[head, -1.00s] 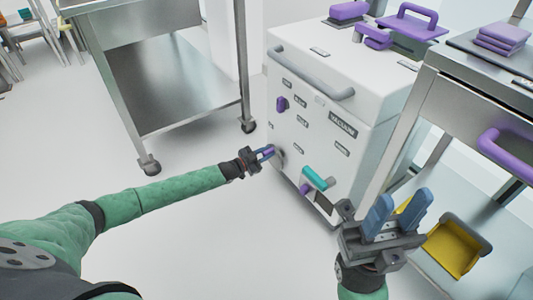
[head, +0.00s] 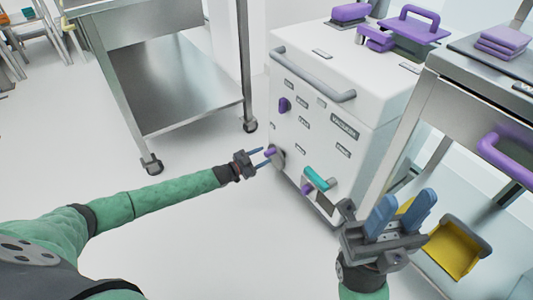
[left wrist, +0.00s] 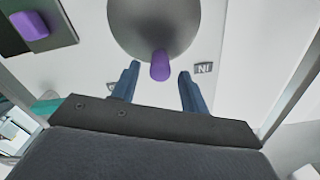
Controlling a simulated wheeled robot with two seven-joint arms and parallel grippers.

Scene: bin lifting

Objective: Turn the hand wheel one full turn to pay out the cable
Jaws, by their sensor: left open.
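The hand wheel is a grey disc (head: 279,159) low on the left part of the white cabinet's front. Its purple handle (head: 270,153) sticks out towards my left gripper (head: 264,157). In the left wrist view the disc (left wrist: 155,22) fills the top middle, and the handle (left wrist: 160,66) shows at its lower edge. The open blue fingers of my left gripper (left wrist: 158,72) stand either side of the handle with gaps, apparently not touching it. No cable can be made out.
The white cabinet (head: 318,107) carries a grey bar handle (head: 310,82), a purple knob (head: 284,104) and a teal handle (head: 316,178). A steel trolley (head: 160,95) stands left. A bench (head: 460,90) and a yellow bin (head: 453,250) are right. The floor before the cabinet is clear.

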